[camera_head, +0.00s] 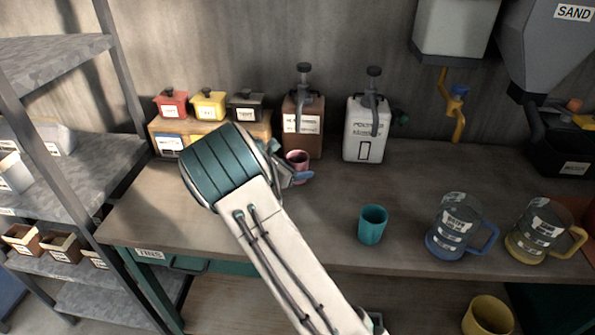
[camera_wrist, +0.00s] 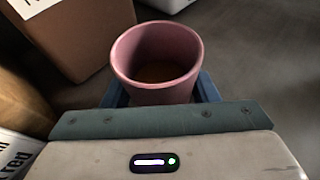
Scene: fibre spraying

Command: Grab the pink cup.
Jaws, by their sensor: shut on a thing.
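The pink cup (camera_head: 297,160) stands upright at the back of the workbench (camera_head: 325,215), in front of the brown container. In the wrist view the pink cup (camera_wrist: 157,62) sits between the two blue fingers of my gripper (camera_wrist: 160,92), with its open top facing up. My gripper (camera_head: 292,176) is shut on the cup. In the head view my arm covers part of the gripper and the left finger. I cannot tell whether the cup's base touches the bench.
A brown container (camera_head: 303,127) and a white canister (camera_head: 366,130) stand behind the cup. Red, yellow and black boxes sit on a wooden stand (camera_head: 262,131) to the left. A teal cup (camera_head: 372,224) and two jugs (camera_head: 458,226) stand to the right. The bench between is clear.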

